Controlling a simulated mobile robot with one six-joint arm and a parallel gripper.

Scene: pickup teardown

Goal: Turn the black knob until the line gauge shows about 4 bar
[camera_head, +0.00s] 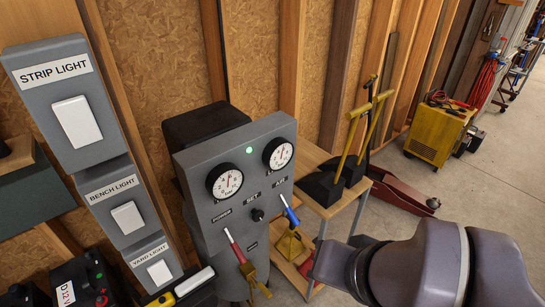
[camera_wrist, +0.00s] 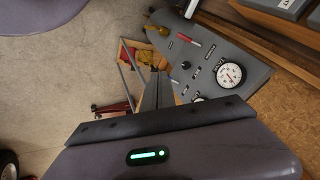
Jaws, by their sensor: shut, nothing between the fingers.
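The black knob (camera_head: 258,214) sits on the grey panel (camera_head: 195,165), below and between two white dial gauges. The left gauge (camera_head: 224,181) and the right gauge (camera_head: 278,154) have needles whose exact readings are too small to tell. I cannot read which one is the line gauge. In the wrist view, the knob (camera_wrist: 186,65) is small, one gauge (camera_wrist: 230,75) shows whole, and the other is partly hidden behind my wrist. My gripper (camera_wrist: 158,78) is shut and empty, apart from the knob. In the head view my arm is at lower right.
A red-handled lever (camera_head: 233,243) and a blue-handled lever (camera_head: 290,211) stick out below the gauges, near the knob. A green lamp (camera_head: 249,150) is lit. A wooden stand (camera_head: 345,195) with yellow-handled tools is right of the panel. Light switches (camera_head: 76,120) are at left.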

